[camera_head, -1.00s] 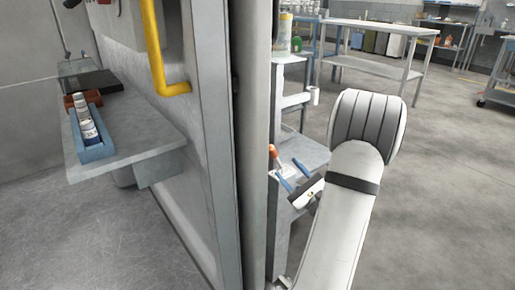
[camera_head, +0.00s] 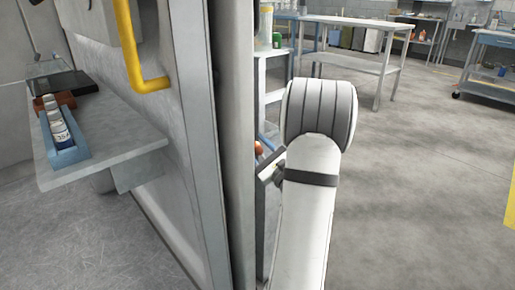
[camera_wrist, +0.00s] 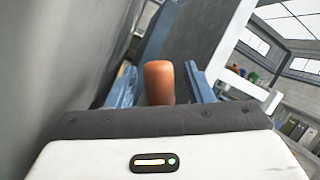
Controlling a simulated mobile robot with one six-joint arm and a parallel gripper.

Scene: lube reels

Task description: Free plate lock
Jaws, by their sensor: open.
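An orange rounded knob or handle (camera_wrist: 160,82) stands between the two blue fingers of my gripper (camera_wrist: 160,67) in the wrist view. The fingers are apart, with a gap on each side of it. Its lower end is hidden behind my gripper's body, and I cannot tell what it is fixed to. In the head view a small part of the orange piece (camera_head: 259,148) shows beside the grey post, close to my gripper (camera_head: 266,142), which is mostly hidden by my arm. I cannot make out a plate lock by shape.
A grey wall edge and post (camera_head: 233,150) stand close left of my arm. A shelf (camera_head: 110,150) on the left holds a blue tray (camera_head: 70,155) with small bottles. A metal table (camera_head: 350,65) stands behind.

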